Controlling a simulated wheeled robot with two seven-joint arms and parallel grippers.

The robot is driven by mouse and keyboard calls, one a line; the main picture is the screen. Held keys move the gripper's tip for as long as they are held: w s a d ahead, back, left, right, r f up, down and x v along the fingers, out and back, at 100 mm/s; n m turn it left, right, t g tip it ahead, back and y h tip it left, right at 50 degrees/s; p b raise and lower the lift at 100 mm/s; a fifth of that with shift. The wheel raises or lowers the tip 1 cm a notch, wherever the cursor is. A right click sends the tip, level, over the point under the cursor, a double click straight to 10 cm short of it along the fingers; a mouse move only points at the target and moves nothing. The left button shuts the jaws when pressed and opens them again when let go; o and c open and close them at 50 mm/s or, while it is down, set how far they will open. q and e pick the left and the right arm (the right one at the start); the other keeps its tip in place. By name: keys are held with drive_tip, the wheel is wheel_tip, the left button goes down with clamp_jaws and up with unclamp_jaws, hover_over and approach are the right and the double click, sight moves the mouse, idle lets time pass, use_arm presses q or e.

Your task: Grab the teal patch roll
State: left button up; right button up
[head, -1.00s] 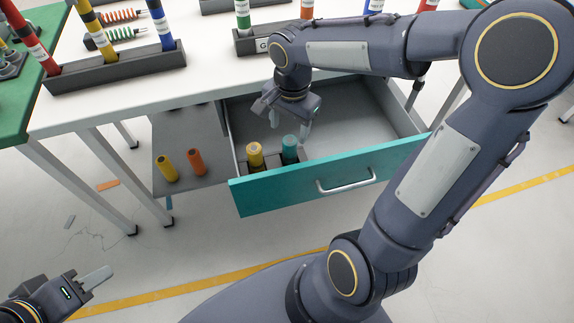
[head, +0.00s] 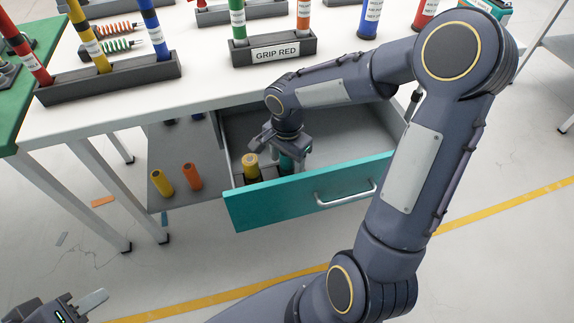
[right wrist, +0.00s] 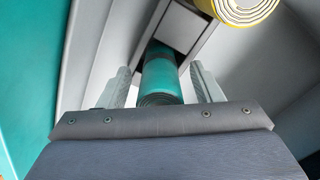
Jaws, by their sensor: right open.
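The teal patch roll (head: 286,164) stands in the open drawer (head: 315,193), beside a yellow roll (head: 251,166). In the right wrist view the teal roll (right wrist: 161,80) lies between the two fingers of my right gripper (right wrist: 160,88), with a small gap on each side. The yellow roll (right wrist: 240,8) shows at the upper right there. My right gripper (head: 288,150) is open over the teal roll and hides its top in the head view. My left gripper (head: 85,305) is at the lower left, far from the drawer; its jaw gap is not clear.
Another yellow roll (head: 161,182) and an orange roll (head: 192,176) stand on a lower shelf left of the drawer. The drawer's right side is empty.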

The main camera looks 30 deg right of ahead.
drive_tip(key=shift+c, duration=0.5)
drive_tip(key=c, duration=0.9)
drive_tip(key=shift+c, duration=0.3)
drive_tip(key=shift+r, duration=0.15)
